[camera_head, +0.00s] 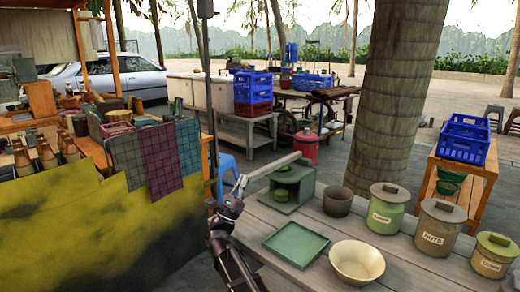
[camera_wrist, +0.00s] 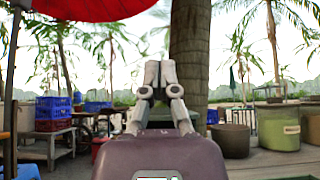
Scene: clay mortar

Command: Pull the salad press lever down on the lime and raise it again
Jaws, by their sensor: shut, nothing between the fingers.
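The salad press is a grey-green open-fronted box (camera_head: 305,190) on the grey plank table in the head view.
A green square tray (camera_head: 297,244) and a cream bowl (camera_head: 357,263) stand in front of the press. A dark pot (camera_head: 338,201) and lidded canisters (camera_head: 387,207) stand to the right. A thick palm trunk (camera_head: 397,90) rises behind. A cloth-draped stall (camera_head: 80,215) is at left.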

